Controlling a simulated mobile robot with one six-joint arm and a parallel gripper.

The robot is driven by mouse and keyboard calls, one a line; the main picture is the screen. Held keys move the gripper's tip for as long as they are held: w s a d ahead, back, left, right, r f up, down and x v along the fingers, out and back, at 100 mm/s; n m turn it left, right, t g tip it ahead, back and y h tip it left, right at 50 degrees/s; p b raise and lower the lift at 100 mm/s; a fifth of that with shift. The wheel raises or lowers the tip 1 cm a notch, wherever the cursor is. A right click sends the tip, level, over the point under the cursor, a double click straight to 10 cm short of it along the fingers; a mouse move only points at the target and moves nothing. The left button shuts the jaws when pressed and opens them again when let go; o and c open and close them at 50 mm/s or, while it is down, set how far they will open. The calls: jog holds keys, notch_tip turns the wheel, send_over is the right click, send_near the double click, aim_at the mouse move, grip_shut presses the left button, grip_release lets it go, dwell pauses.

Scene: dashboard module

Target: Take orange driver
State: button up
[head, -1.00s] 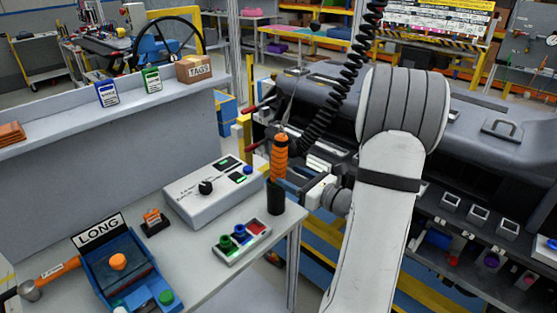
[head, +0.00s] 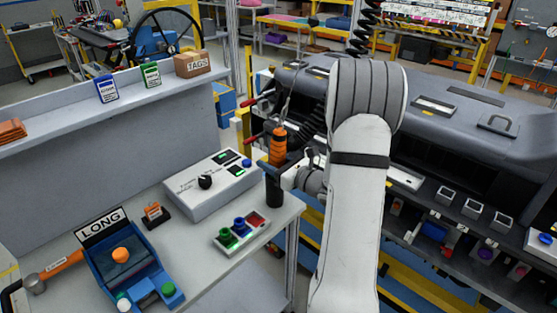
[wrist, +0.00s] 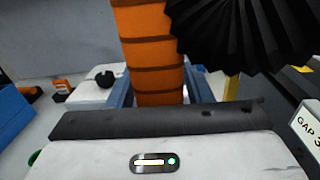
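The orange driver (head: 278,147) stands upright in a black cup (head: 274,192) at the right corner of the bench in the head view. Its ribbed orange handle (wrist: 148,55) fills the upper middle of the wrist view. My gripper (head: 277,167) is at the handle from the right, with a dark finger part showing across the handle's lower portion. In the wrist view the handle is just beyond the gripper body, which hides its lower end. The fingertips are not clear, so I cannot tell whether they press on the handle.
A white control box (head: 208,183) and a small tray with coloured buttons (head: 240,232) stand left of the cup. A blue LONG fixture (head: 125,265) is farther left. A black coiled cable (head: 362,38) hangs behind my arm; a black pleated shape (wrist: 245,30) is close right of the handle.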

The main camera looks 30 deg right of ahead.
grip_shut()
jog(key=shift+r, duration=0.15)
dwell(0.4)
notch_tip(320, 180, up, 10)
jog(key=shift+f, duration=0.2)
jog(key=shift+r+p, duration=1.3)
jog(key=shift+r, duration=1.1)
